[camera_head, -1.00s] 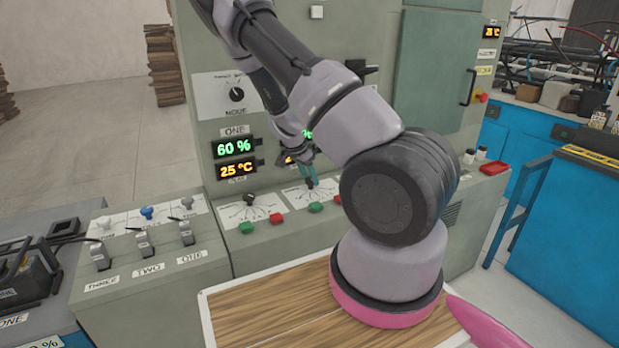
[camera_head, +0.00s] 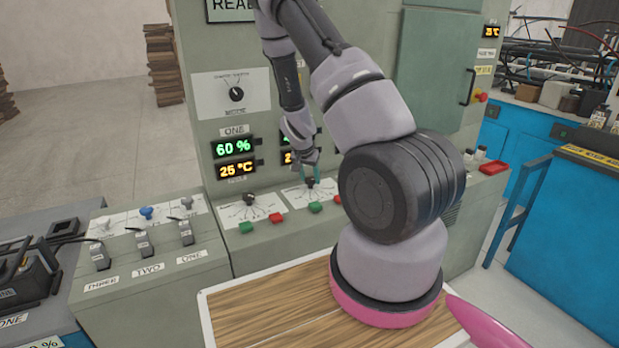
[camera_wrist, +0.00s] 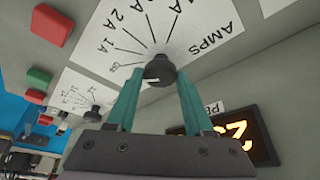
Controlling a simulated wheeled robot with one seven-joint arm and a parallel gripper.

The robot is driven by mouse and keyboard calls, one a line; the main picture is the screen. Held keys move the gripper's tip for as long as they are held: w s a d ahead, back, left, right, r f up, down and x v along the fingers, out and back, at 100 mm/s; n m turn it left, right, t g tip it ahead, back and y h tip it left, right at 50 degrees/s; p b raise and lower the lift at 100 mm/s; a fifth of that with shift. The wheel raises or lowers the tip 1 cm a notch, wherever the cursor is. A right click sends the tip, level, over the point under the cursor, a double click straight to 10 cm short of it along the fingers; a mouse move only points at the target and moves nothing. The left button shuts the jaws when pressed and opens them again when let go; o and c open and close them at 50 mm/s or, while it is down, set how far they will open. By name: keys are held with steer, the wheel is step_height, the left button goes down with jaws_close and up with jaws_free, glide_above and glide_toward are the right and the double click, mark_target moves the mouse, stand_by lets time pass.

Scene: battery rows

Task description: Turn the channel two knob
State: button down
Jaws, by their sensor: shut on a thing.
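The channel two knob (camera_head: 309,184) is a small dark knob on the second white dial plate from the left, on the sloped console. In the wrist view the knob (camera_wrist: 159,71) stands at the base of fanned-out lines marked in amps. My gripper (camera_head: 311,172) reaches it from above, its teal fingers on either side of the knob and shut on it. The wrist view also shows the gripper (camera_wrist: 160,90) with the knob between its fingertips. The knob's exact pointing direction is hard to tell.
The channel one knob (camera_head: 248,199) is left of my gripper, under a display (camera_head: 234,148) reading 60 %. Green (camera_head: 315,207) and red (camera_head: 276,217) buttons line the console's front. A mode knob (camera_head: 236,94) is on the upright panel behind.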

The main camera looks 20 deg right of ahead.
steer(key=shift+n, duration=0.5)
steer(key=shift+c, duration=1.5)
jaws_free()
steer(key=v, duration=1.1)
steer(key=shift+s+d, duration=0.1)
